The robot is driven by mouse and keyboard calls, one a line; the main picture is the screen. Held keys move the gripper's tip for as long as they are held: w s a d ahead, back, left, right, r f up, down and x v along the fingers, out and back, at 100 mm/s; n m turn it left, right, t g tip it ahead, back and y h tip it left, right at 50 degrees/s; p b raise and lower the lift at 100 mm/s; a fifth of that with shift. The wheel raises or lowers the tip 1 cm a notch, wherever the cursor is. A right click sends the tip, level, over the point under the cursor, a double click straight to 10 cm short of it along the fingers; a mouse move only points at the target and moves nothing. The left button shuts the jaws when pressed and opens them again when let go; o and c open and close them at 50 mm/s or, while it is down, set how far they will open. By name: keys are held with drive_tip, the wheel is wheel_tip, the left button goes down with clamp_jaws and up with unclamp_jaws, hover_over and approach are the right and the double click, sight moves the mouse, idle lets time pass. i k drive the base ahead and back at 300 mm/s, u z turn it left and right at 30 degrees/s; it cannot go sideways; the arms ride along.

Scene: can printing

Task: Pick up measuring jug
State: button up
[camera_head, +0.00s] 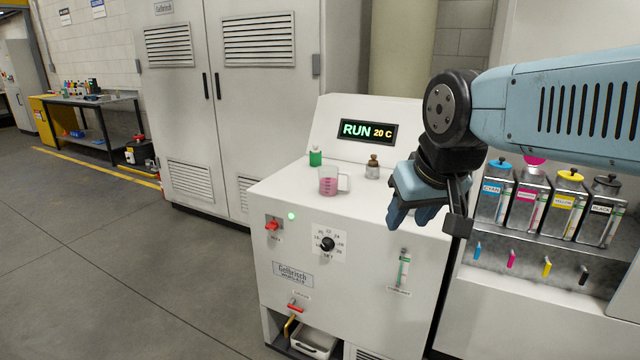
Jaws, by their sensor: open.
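The measuring jug (328,181) is a small clear cup holding pink liquid, with its handle on the right. The gap between the fingers is hard to see from this side.
A display panel (367,132) reading RUN 20 C rises behind. Ink containers (494,190) stand at the right. The machine top left of the jug is clear.

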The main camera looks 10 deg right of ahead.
sight(328, 174)
drive_tip(key=i, duration=0.9)
drive_tip(key=z, duration=1.65)
drive_tip(key=k, duration=0.15)
drive_tip(key=u, duration=0.5)
